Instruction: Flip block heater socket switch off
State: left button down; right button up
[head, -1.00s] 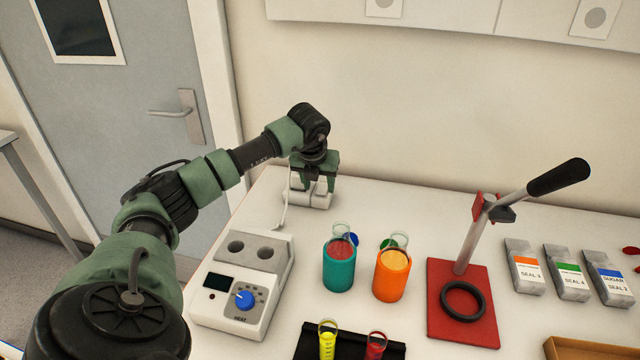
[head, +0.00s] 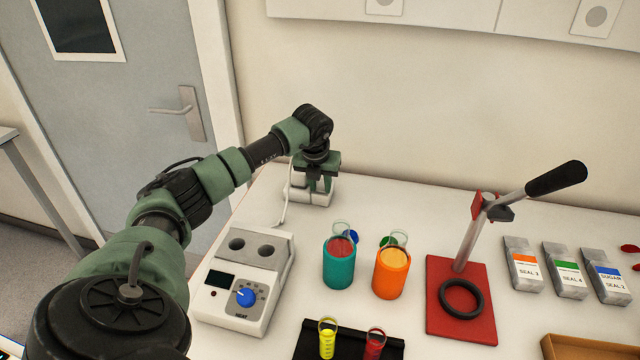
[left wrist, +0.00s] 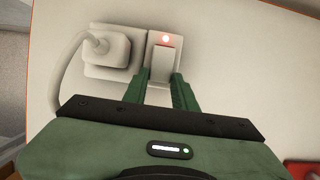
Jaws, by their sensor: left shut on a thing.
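The white block heater socket (head: 322,197) sits at the far left of the table, partly hidden by my left gripper (head: 317,182). In the left wrist view the socket switch (left wrist: 161,65) is a pale rocker with a lit red light (left wrist: 165,39) above it. The fingers of my left gripper (left wrist: 166,80) are at the switch's lower sides, shut on it. A white plug (left wrist: 107,48) with a cable sits in the socket to the left of the switch. The block heater (head: 238,282) has a blue knob and a dark display. My right gripper is not in view.
Teal (head: 338,264) and orange (head: 391,274) cups with tubes stand right of the heater. A red press stand (head: 462,318) with a raised lever is farther right, near several labelled packets (head: 566,275). The wall is close behind the socket.

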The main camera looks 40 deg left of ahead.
pick_arm(q)
jog(key=shift+w+a+r+g+h+p, duration=0.1)
jog(key=shift+w+r+g+h+p, duration=0.1)
jog(key=shift+g, duration=0.2)
jog(key=shift+w+a+r+g+h+p, duration=0.1)
jog(key=shift+g+h+p, duration=0.1)
jog(key=shift+g, duration=0.5)
jog(key=c, duration=1.1)
grip_release()
jog(key=r, duration=0.2)
jog(key=r+b, duration=0.1)
jog(key=r, duration=0.4)
jog(key=shift+s+d+r+b, duration=0.15)
jog(key=shift+s+r+b, duration=0.15)
jog(key=shift+r+b, duration=0.1)
jog(key=shift+f, duration=0.1)
